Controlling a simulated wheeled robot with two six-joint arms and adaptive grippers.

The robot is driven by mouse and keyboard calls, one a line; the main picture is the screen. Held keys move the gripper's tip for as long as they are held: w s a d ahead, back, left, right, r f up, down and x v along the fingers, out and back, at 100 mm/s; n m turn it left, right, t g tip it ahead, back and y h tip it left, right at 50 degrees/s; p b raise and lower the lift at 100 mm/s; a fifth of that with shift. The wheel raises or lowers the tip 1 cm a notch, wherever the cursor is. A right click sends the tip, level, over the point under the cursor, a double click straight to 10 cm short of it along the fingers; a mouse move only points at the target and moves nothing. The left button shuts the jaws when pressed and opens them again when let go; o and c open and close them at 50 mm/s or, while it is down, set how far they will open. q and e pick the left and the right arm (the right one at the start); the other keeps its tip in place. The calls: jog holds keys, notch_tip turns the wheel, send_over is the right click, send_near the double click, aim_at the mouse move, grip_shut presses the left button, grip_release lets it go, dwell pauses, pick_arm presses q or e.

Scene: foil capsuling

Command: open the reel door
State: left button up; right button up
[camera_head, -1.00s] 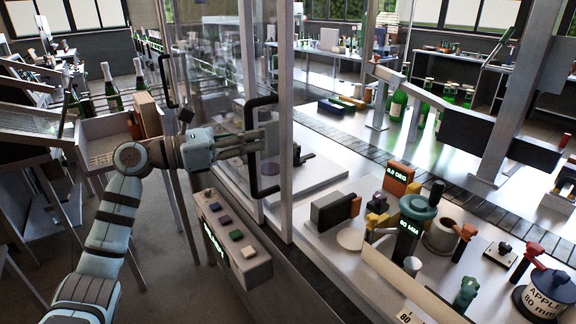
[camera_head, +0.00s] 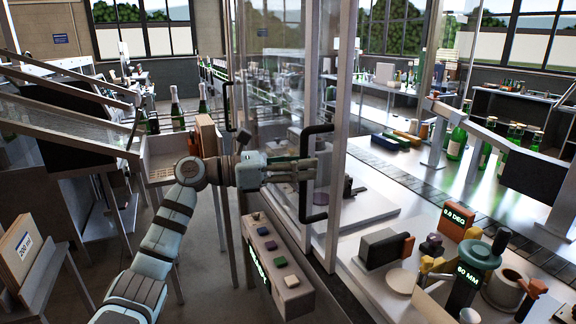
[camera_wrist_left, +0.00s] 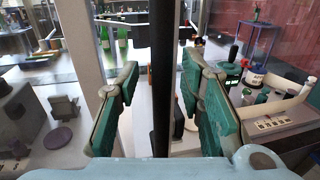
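A clear door panel (camera_head: 285,75) in a grey frame stands at the middle of the head view, with a black C-shaped handle (camera_head: 304,205) on it. I cannot tell from here whether the panel stands ajar. My left gripper (camera_head: 308,168) is at the upper-middle part of this handle. In the left wrist view the handle's bar (camera_wrist_left: 162,75) runs upright between the two green-padded fingers of the left gripper (camera_wrist_left: 165,105). The fingers are spread, with a visible gap on each side of the bar. My right gripper is not in view.
A second black handle (camera_head: 228,105) is farther left. A button box (camera_head: 275,262) stands below my left gripper. A bench with a grey block (camera_head: 385,248) and several coloured parts lies to the right, beside a conveyor (camera_head: 430,192). A bottle crate (camera_head: 165,160) stands behind my left arm.

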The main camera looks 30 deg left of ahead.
pick_arm(q)
jog(key=v, duration=1.1)
jog(key=shift+a, duration=0.2)
jog(key=shift+r, duration=0.1)
